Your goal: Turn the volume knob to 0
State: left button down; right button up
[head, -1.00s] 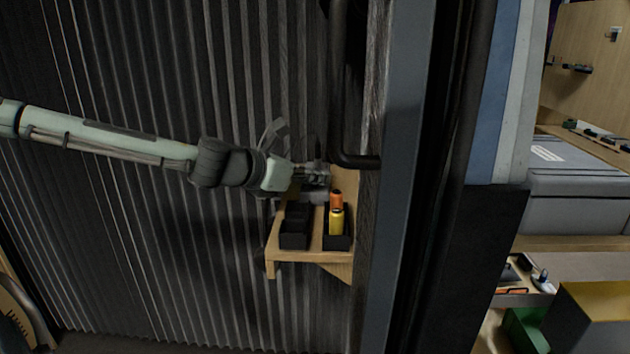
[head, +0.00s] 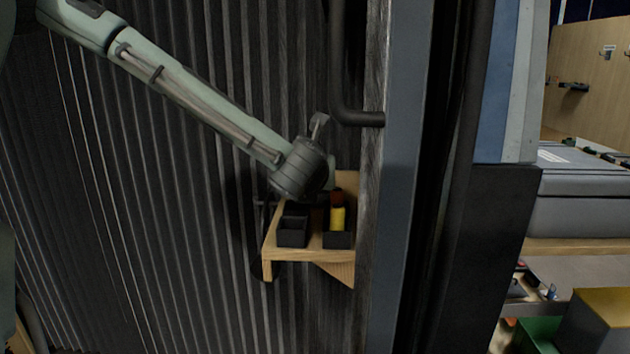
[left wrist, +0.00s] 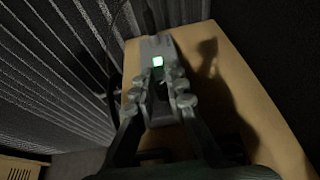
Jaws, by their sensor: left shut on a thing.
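In the left wrist view a small grey device (left wrist: 156,43) with a lit green square display stands on a wooden shelf (left wrist: 228,68). My left gripper (left wrist: 161,80) is right at the device's display side, its two fingers closed in around the volume knob. The knob itself is hidden between the fingers, so its setting cannot be read. In the head view my left wrist covers the device above the wooden shelf (head: 310,257). My right gripper is in neither view.
On the shelf's near part are a black open box (head: 293,238) and a second black box (head: 338,240) with a yellow cylinder (head: 338,218) and an orange one. A dark pipe (head: 352,117) runs close above my wrist. Ribbed wall lies to the left.

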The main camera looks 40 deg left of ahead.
pick_arm(q)
jog(key=shift+y, duration=0.3)
jog(key=c, duration=1.5)
grip_release()
jog(key=v, duration=1.2)
jog(key=shift+r, duration=0.1)
